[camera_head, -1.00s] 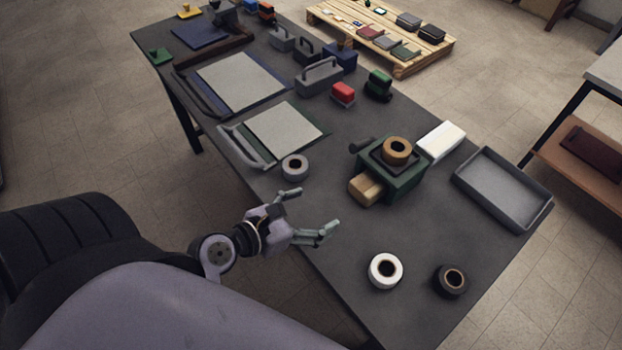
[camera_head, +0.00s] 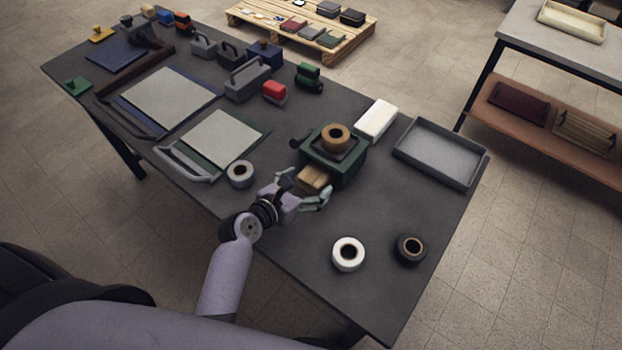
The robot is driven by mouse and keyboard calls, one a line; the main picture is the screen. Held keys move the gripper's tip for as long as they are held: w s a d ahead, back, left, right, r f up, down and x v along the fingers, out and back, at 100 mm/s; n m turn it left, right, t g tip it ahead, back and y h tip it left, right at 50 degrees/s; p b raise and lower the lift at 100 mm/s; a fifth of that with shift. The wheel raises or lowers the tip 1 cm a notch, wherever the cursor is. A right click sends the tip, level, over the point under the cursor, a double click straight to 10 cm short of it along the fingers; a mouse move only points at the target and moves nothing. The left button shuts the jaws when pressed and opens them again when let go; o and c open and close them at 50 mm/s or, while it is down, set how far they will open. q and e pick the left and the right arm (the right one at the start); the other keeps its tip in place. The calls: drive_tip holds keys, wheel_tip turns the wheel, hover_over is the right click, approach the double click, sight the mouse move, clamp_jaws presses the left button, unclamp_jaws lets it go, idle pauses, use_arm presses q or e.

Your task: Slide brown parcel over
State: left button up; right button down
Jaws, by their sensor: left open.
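A tan-brown block (camera_head: 314,178), the likeliest brown parcel, sits low at the near side of a dark green box (camera_head: 348,170) on the table. My left gripper (camera_head: 304,187) is open at the near end of this block, with one finger towards each side of it. I cannot tell whether the fingers touch it. A brown tape roll (camera_head: 336,134) lies on top of the green box. My right gripper is not in view.
On the dark table (camera_head: 290,244), a grey tape roll (camera_head: 240,174) lies left of my gripper. A white roll (camera_head: 348,254) and a black roll (camera_head: 410,249) lie nearer right. A white block (camera_head: 376,120) and an empty grey tray (camera_head: 440,150) stand behind right.

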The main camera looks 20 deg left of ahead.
use_arm(q)
drive_tip(key=shift+x, duration=1.1)
drive_tip(key=shift+c, duration=0.2)
drive_tip(key=c, duration=1.5)
